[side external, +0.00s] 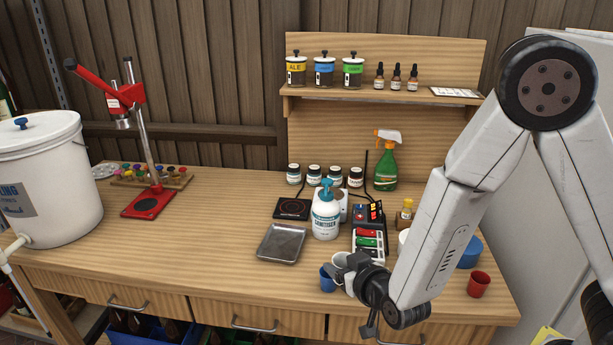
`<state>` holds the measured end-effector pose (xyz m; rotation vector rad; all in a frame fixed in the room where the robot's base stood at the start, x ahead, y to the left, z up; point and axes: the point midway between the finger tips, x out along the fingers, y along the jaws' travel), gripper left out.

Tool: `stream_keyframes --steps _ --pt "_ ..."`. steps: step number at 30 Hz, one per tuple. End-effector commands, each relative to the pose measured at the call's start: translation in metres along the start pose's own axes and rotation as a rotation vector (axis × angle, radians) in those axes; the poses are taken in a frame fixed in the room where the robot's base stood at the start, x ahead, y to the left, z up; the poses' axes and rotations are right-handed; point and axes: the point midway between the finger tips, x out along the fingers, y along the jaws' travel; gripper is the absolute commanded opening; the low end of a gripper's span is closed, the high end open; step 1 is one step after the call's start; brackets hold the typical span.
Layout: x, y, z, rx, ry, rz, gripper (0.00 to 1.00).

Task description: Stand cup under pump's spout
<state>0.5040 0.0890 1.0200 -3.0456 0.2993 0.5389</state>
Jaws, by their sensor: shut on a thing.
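The white sanitiser bottle (326,217) with a teal pump head (327,190) stands upright near the middle of the bench. The pump's spout points to the left in the picture. My gripper (352,272) is low over the front of the bench, right of and nearer than the bottle. It is shut on a white cup (343,262), partly hidden by the gripper. I cannot tell whether the cup touches the bench. A blue cup (327,279) is close beside it on the left, and a red cup (478,284) stands at the right.
A metal tray (280,244) lies left of the bottle. A black hot plate (293,208) is behind it. A box of coloured items (370,243) and a green spray bottle (386,168) stand behind my gripper. The bench's left centre is clear, before the red capper (147,202) and white bucket (40,185).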

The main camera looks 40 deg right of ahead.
Motion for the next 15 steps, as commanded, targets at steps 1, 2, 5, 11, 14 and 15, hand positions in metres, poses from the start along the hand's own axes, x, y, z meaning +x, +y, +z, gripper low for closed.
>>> stream_keyframes --steps 1,2,5,11,14,15 --pt "0.008 -0.002 0.001 0.000 0.000 0.002 0.11" --pt "0.012 -0.004 0.002 0.000 -0.001 0.003 0.11" --pt "0.028 -0.009 0.003 0.000 0.000 0.002 0.11" --pt "0.058 -0.020 0.006 0.001 0.000 0.002 0.11" --pt "0.073 -0.025 0.007 0.000 0.000 0.002 0.11" --pt "0.078 -0.026 0.010 -0.001 -0.002 0.002 0.11"
